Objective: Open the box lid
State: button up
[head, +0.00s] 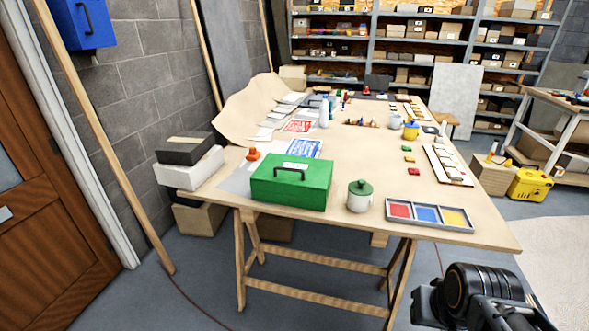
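A green box (290,195) with a dark handle on its lid (297,168) stands on the near left part of the wooden table. Its lid looks shut, and a small white label lies on top. Part of my arm shows at the bottom right, in front of the table and well apart from the box. My gripper's fingertips cannot be made out there.
A white jar with a green lid (359,197) stands just right of the box. A tray of red, blue and yellow (471,227) lies near the table's front right edge. An orange-red object (253,154) sits behind the box. The table's (440,204) front right corner is bare.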

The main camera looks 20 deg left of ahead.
aim_at(311, 173)
jog(key=u, duration=0.4)
jog(key=k, duration=0.45)
jog(key=u, duration=1.4)
jog(key=i, duration=1.35)
jog(key=z, duration=0.85)
jog(key=i, duration=0.7)
jog(key=z, duration=0.55)
